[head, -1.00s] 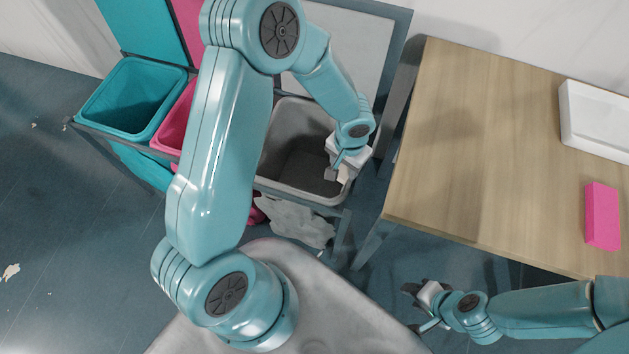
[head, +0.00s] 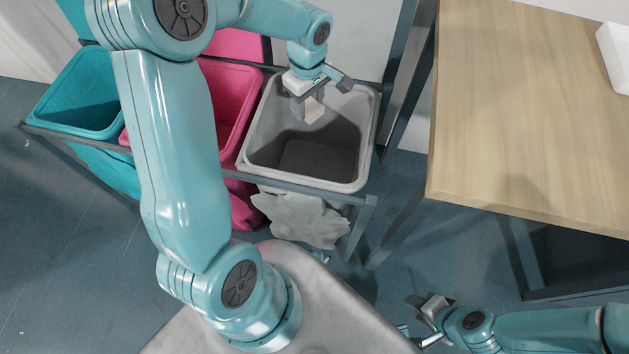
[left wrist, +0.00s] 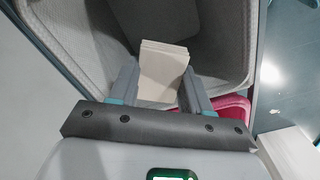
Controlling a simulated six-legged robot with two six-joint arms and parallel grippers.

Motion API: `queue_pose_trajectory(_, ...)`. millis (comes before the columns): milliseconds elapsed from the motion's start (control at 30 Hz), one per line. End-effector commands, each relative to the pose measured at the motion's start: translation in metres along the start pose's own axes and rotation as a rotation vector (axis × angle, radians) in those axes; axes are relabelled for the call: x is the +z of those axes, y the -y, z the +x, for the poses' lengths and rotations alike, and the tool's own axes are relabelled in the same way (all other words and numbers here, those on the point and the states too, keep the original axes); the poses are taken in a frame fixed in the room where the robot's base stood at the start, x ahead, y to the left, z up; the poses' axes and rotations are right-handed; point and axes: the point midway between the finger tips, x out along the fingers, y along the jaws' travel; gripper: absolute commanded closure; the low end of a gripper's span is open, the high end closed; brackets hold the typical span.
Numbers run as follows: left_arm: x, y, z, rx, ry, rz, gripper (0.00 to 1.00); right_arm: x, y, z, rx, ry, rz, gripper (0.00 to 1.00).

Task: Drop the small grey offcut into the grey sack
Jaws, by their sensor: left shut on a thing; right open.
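The small grey offcut (head: 314,110), a pale block, is held between the fingers of my left gripper (head: 312,98). In the left wrist view the offcut (left wrist: 162,72) sticks out between the two fingers. In the head view, the gripper appears over the back part of the open grey sack (head: 354,112), with the offcut above its mouth. The sack's wall also fills the top of the left wrist view (left wrist: 225,42). Its dark bottom looks empty where visible. My right gripper (head: 414,318) is open and empty, low at the bottom right.
A pink sack (head: 240,90) and a teal sack (head: 75,95) stand left of the grey one in the same dark frame. A wooden table (head: 530,110) with a white tray (head: 617,55) is on the right. Floor shows between frame and table.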

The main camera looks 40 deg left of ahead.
Motion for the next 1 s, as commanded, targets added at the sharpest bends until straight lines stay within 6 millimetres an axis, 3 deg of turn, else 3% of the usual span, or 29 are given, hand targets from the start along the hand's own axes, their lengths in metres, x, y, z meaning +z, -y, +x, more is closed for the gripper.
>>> queue_pose_trajectory(167, -0.003, 0.002, 0.007, -0.001, 0.003, -0.038, 0.81, -0.001, -0.003, 0.008, 0.0, -0.001, 0.0, 0.57)
queue_pose_trajectory(600, -0.003, 0.001, 0.058, 0.0, 0.002, -0.028, 0.81, -0.001, -0.015, 0.041, 0.0, -0.001, 0.0, 0.57)
queue_pose_trajectory(900, -0.004, 0.001, 0.059, 0.0, 0.002, -0.027, 0.81, -0.001, -0.015, 0.041, 0.0, -0.001, 0.0, 0.57)
queue_pose_trajectory(933, -0.004, 0.001, 0.059, 0.0, 0.002, -0.027, 0.46, -0.001, -0.015, 0.041, 0.0, -0.001, 0.0, 0.57)
queue_pose_trajectory(1000, -0.004, 0.001, 0.059, 0.0, 0.002, -0.027, 0.23, -0.001, -0.015, 0.041, 0.0, -0.001, 0.0, 0.57)
